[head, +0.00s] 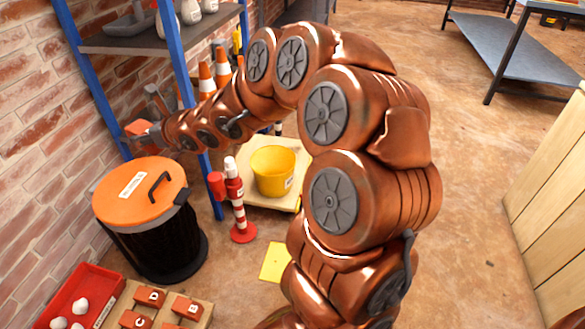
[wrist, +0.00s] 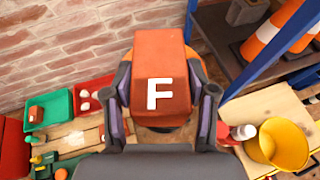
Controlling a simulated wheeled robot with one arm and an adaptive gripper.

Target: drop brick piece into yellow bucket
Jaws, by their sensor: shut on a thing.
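My gripper (head: 150,124) is at the far left end of my arm, in the air near the brick wall and above the orange-lidded bin. It is shut on an orange-red brick piece (head: 137,128). In the wrist view the brick (wrist: 160,65) shows a white letter F, with a finger on each side of it. The yellow bucket (head: 273,171) stands upright on a pale wooden platform, to the right of and below my gripper. The bucket also shows at the lower right of the wrist view (wrist: 287,146), apart from the brick.
The black bin with orange lid (head: 138,190) stands at the left. A red-and-white post (head: 239,205) stands between bin and bucket. A blue-framed shelf (head: 135,40) and orange cones (head: 206,80) are behind. Lettered bricks (head: 150,296) and a red tray (head: 97,277) lie lower left.

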